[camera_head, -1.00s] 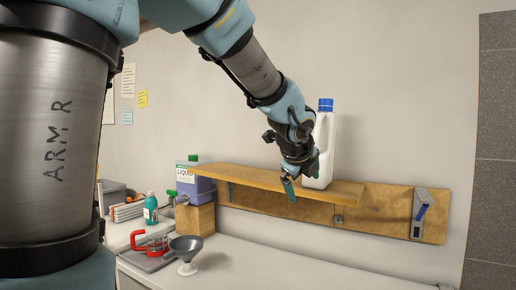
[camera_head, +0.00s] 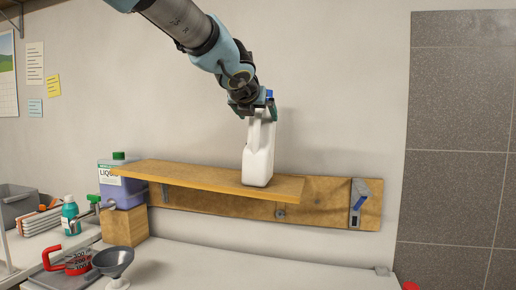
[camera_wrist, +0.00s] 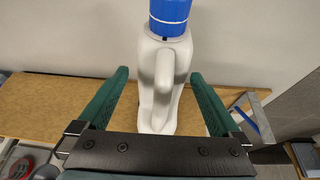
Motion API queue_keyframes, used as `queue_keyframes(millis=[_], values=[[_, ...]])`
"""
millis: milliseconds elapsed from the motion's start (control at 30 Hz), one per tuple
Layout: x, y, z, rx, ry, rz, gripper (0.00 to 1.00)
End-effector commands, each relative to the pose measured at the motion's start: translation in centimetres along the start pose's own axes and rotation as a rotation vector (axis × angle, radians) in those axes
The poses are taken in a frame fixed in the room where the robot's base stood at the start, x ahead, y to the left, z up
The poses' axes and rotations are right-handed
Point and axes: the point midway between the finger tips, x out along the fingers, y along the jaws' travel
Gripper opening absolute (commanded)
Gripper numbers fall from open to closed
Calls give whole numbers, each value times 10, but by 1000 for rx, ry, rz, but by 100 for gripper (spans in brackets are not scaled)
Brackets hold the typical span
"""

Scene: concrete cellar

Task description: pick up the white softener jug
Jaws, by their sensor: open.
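The white softener jug (camera_head: 258,155) with a blue cap stands upright on the wooden shelf (camera_head: 205,177), near its right end. In the wrist view the jug (camera_wrist: 163,85) stands ahead, with its handle facing me and its blue cap (camera_wrist: 169,14) at the top edge. My gripper (camera_head: 258,108) is at the upper part of the jug, just below cap height. In the wrist view my gripper (camera_wrist: 158,85) is open, with one green finger on each side of the jug and a gap visible on both sides. The jug's far side is hidden.
A purple liquid container (camera_head: 122,185) stands at the shelf's left end, above a wooden block (camera_head: 124,226). A metal bracket with a blue part (camera_head: 357,205) is on the backboard to the right.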

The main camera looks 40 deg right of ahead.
Motion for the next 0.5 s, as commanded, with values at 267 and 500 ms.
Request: queue_keyframes(millis=[267, 500], values=[[36, -3, -3, 0, 3, 1, 100], [52, -2, -3, -2, 1, 1, 100]])
